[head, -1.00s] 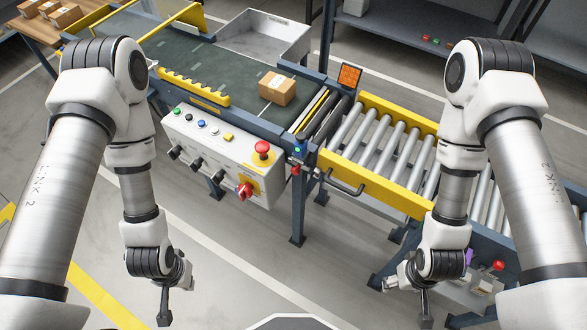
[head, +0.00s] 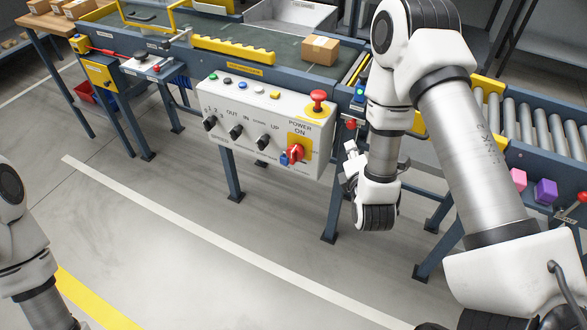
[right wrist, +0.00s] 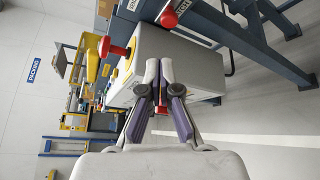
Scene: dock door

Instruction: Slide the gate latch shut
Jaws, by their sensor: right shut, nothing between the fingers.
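The latch's red knob (head: 350,124) shows in the head view on the dark blue frame just right of the control box, partly beside my right arm. In the right wrist view a red knob (right wrist: 168,18) sits on the blue frame beside a white label that seems to read "LATCH". My right gripper (head: 351,157) is shut and empty, below the knob in the head view and apart from it. In the right wrist view its fingers (right wrist: 158,75) are together in front of the control box. The latch's bar is too small to make out. My left gripper is out of view.
The control box (head: 262,125) with a red stop button (head: 318,99) and a red power switch (head: 295,153) is close left of my right gripper. Behind is a conveyor with a carton (head: 320,50). Rollers (head: 510,120) lie to the right. The floor in front is clear.

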